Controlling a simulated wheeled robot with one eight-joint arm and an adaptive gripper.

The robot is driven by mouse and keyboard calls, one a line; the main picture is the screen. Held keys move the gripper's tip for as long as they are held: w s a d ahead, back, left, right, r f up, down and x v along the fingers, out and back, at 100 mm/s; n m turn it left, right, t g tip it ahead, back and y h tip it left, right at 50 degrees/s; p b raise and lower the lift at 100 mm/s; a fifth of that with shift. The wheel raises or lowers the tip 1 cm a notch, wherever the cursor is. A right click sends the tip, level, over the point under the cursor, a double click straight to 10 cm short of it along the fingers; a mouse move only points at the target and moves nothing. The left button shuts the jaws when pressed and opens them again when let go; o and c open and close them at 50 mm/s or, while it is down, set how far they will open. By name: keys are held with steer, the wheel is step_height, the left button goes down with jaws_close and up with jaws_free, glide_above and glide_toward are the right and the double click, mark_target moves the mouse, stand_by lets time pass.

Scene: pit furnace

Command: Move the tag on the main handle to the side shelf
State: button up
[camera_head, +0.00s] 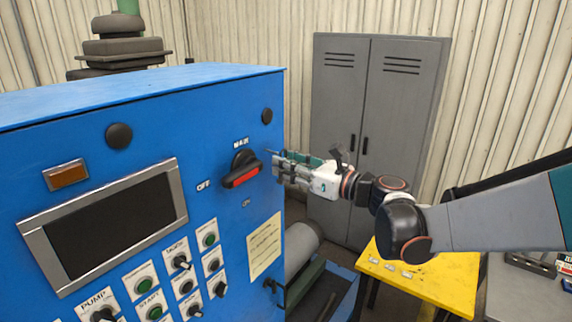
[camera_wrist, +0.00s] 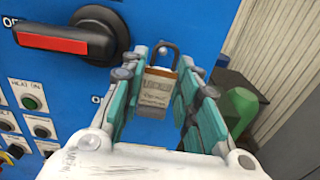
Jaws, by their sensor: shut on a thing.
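The main handle (camera_head: 242,170), black with a red bar, is on the blue panel's right side under the word MAIN. It also shows at the upper left of the wrist view (camera_wrist: 70,38). My gripper (camera_head: 280,165) is shut on the tag beside the panel's right edge. The tag cannot be made out in the head view.
A yellow-topped surface (camera_head: 445,285), possibly the side shelf, stands at lower right below my arm, with several small pale pieces on it. The blue cabinet (camera_head: 90,105) fills the left. A grey locker (camera_head: 345,90) stands behind my gripper. A grey cylinder (camera_head: 300,243) lies below.

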steer(key=shift+s+d, duration=0.35)
steer(key=shift+d, duration=0.15)
steer(key=shift+s+d, duration=0.2)
steer(key=shift+d, duration=0.05)
steer(key=shift+s+d, duration=0.15)
